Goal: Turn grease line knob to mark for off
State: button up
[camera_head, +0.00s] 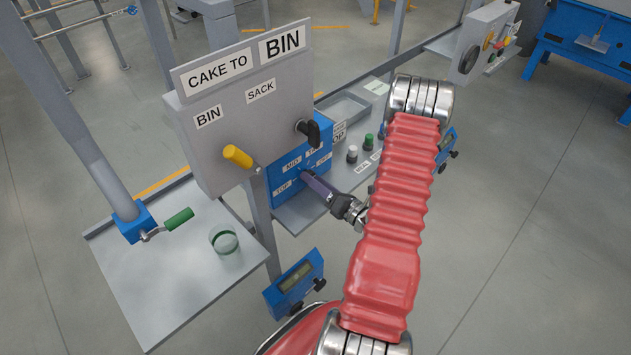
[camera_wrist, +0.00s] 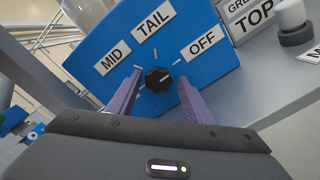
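The grease line knob (camera_wrist: 158,79) is small, black and ribbed, on a blue panel (camera_wrist: 110,50) in the wrist view. Labels MID (camera_wrist: 112,59), TAIL (camera_wrist: 153,20) and OFF (camera_wrist: 202,44) stand around it with white tick marks. I cannot tell which mark the knob points to. My gripper (camera_wrist: 160,76) is open, with one purple finger on each side of the knob; gaps show between fingers and knob.
A grey box (camera_head: 250,110) with a yellow lever (camera_head: 238,156) and a black knob (camera_head: 308,130) stands just above and left of the panel. A shelf (camera_head: 300,210) with small green and white knobs lies to the right. A crank with a green handle (camera_head: 178,219) is left.

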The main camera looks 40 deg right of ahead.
jog(key=shift+o, duration=0.7)
jog(key=shift+s, duration=0.1)
jog(key=s, duration=1.3)
jog(key=shift+s, duration=0.3)
jog(key=shift+d, duration=0.1)
